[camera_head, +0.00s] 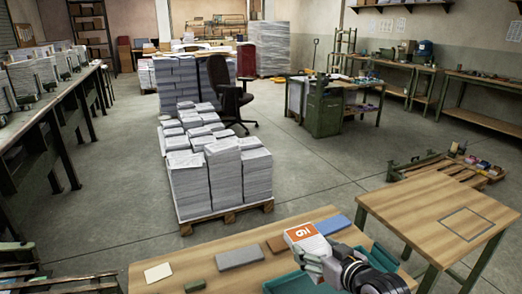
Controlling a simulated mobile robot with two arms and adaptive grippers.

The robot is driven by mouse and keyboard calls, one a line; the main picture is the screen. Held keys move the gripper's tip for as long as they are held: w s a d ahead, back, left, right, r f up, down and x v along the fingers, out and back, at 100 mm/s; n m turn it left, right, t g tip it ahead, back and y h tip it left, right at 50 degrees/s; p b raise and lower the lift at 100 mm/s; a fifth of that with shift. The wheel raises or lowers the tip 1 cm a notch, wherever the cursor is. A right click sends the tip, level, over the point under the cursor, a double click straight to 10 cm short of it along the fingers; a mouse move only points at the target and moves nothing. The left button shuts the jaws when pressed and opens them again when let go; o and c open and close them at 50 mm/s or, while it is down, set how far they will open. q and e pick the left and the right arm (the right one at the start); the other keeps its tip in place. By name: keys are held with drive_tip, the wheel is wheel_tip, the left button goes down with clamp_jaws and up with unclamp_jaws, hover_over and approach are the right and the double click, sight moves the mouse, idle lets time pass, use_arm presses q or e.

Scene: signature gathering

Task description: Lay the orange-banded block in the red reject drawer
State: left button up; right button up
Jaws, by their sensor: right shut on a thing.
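A pale block with an orange band and a printed number (308,237) is held in my right gripper (318,262), which is shut on it. The block is above the near wooden table (210,272), by the edge of a teal tray (278,285). My gripper and arm hide part of the block and tray. I cannot make out a red reject drawer for certain. My left gripper is not in view.
On the near table lie a white card (158,272), a green block (195,286), a grey block (240,257), a brown block (276,244) and a blue block (333,225). A second table (415,205) with a square outline stands right. Paper stacks (218,180) stand beyond.

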drive_tip(key=s+d+r+m+h, duration=0.1)
drive_tip(key=s+r+h, duration=0.1)
drive_tip(key=r, duration=0.5)
drive_tip(key=s+d+r+m+h, duration=0.1)
drive_tip(key=s+r, duration=0.3)
drive_tip(key=r, duration=0.4)
drive_tip(key=shift+s+m+t+h, duration=0.15)
drive_tip(key=shift+m+t+h, duration=0.25)
drive_tip(key=shift+m+h, duration=0.3)
drive_tip(key=shift+a+f, duration=0.1)
drive_tip(key=shift+f, duration=0.05)
drive_tip(key=w+f+y, duration=0.1)
drive_tip(key=f, duration=0.1)
drive_tip(key=w+a+f+n+y, duration=0.1)
drive_tip(key=w+f, duration=0.1)
drive_tip(key=f, duration=0.1)
drive_tip(key=w+a+f+n+y, duration=0.1)
drive_tip(key=f, duration=0.1)
drive_tip(key=shift+w+f, duration=0.4)
drive_tip(key=shift+n+g+y, duration=0.4)
drive_tip(key=shift+n+y, duration=0.4)
drive_tip(key=f, duration=0.3)
drive_tip(key=w+f, duration=0.1)
drive_tip(key=f, duration=0.4)
drive_tip(key=shift+w+d+f, duration=0.3)
wheel_tip(320, 180, down, 20)
drive_tip(key=shift+r+b, duration=0.25)
drive_tip(key=shift+b, duration=0.3)
drive_tip(key=shift+f, duration=0.15)
